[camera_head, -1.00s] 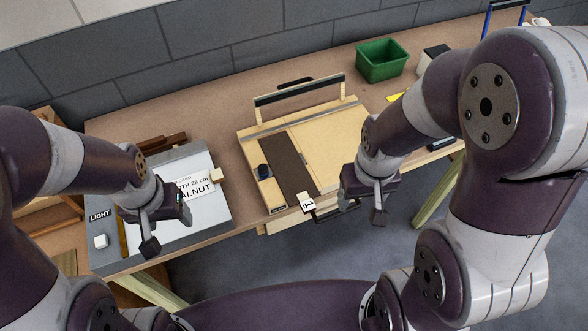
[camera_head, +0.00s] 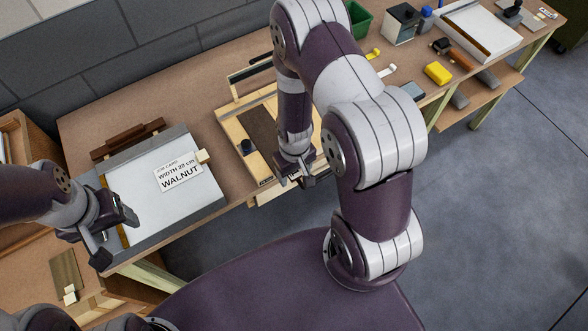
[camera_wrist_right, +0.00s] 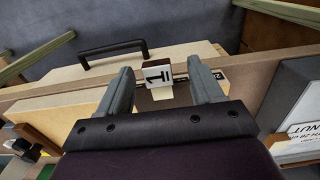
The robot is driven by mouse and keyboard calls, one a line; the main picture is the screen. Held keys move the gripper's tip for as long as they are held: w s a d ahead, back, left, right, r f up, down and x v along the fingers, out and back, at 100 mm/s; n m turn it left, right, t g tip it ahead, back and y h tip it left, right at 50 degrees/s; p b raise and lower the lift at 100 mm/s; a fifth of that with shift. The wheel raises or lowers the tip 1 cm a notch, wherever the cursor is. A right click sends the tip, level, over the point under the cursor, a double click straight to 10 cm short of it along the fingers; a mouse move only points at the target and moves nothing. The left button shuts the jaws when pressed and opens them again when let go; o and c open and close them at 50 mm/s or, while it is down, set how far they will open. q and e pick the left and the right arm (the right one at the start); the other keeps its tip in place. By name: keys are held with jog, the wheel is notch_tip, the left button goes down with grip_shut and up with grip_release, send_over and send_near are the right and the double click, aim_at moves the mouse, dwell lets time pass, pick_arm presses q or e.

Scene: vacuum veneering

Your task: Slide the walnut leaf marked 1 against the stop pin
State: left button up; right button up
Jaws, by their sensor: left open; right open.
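The dark walnut leaf (camera_head: 262,128) lies lengthwise on the pale board (camera_head: 232,130); my right arm covers part of it. Its white tag marked 1 (camera_wrist_right: 157,74) shows in the right wrist view between the fingers of my right gripper (camera_wrist_right: 162,88), which are open with gaps on both sides. In the head view this gripper (camera_head: 297,180) is at the leaf's near end. My left gripper (camera_head: 115,238) is open and empty by the light panel's front left corner.
The light panel (camera_head: 205,212) carries a job card (camera_head: 178,172) reading walnut, width 28 cm. A black handle (camera_wrist_right: 112,50) sticks out at the board's front. Further right are a green bin (camera_head: 360,20) and a yellow block (camera_head: 438,73).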

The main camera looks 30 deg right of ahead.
jog(key=shift+s+f, duration=0.1)
jog(key=shift+f, duration=0.2)
jog(key=shift+s+d+f, duration=0.1)
jog(key=shift+d, duration=0.2)
jog(key=shift+a, duration=0.2)
jog(key=c, duration=1.1)
pick_arm(q)
jog(key=shift+s+d+r, duration=0.15)
jog(key=shift+d+r, duration=0.1)
jog(key=shift+d, duration=0.05)
pick_arm(e)
jog(key=shift+d, duration=0.15)
jog(key=shift+c, duration=0.2)
jog(key=shift+a, duration=0.35)
pick_arm(q)
jog(key=shift+r, duration=0.15)
pick_arm(e)
jog(key=shift+a, duration=0.15)
